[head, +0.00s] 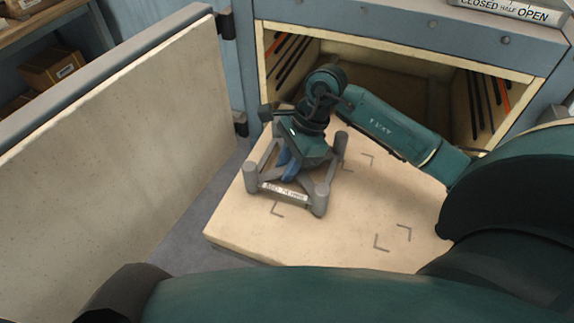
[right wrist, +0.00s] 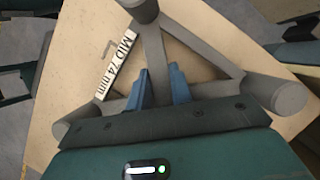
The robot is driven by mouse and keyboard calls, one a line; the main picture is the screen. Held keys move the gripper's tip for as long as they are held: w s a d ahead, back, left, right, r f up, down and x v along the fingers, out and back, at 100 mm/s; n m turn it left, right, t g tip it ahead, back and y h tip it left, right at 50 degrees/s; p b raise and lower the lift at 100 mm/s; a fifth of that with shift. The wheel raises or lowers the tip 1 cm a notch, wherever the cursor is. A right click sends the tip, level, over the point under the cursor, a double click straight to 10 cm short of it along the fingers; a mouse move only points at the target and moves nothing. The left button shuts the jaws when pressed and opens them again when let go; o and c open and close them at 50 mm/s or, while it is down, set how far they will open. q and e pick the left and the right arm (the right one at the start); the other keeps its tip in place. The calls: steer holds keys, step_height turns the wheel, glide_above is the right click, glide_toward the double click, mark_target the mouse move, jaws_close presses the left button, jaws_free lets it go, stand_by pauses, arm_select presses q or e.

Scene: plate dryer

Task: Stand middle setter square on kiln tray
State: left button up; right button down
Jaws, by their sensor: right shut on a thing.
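The middle setter (head: 319,200) is a grey frame with round corner posts and bars. Its white label reads MID 74 mm in the right wrist view (right wrist: 117,62). My right gripper (head: 288,165) is shut on one of its bars, with blue fingertips on both sides (right wrist: 163,90). The setter is upright over the left part of the beige kiln tray (head: 330,240). I cannot tell whether its posts touch the tray. Dark corner marks show on the tray beside it, and it looks shifted left of the nearest ones. My left gripper is not in view.
The open kiln chamber (head: 400,80) lies behind the tray, with dark and orange rods along its side walls. The open door (head: 120,130) stands at the left. The tray's front right has free room with more corner marks (head: 381,243). Shelves with boxes (head: 52,66) are far left.

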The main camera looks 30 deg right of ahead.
steer(key=shift+f, duration=0.4)
steer(key=shift+f, duration=0.1)
steer(key=shift+f, duration=0.15)
steer(key=c, duration=1.3)
jaws_free()
steer(key=shift+o, duration=0.2)
steer(key=shift+r, duration=0.3)
steer(key=b+v, duration=0.1)
steer(key=v, duration=1.1)
steer(key=shift+s+a+f, duration=0.1)
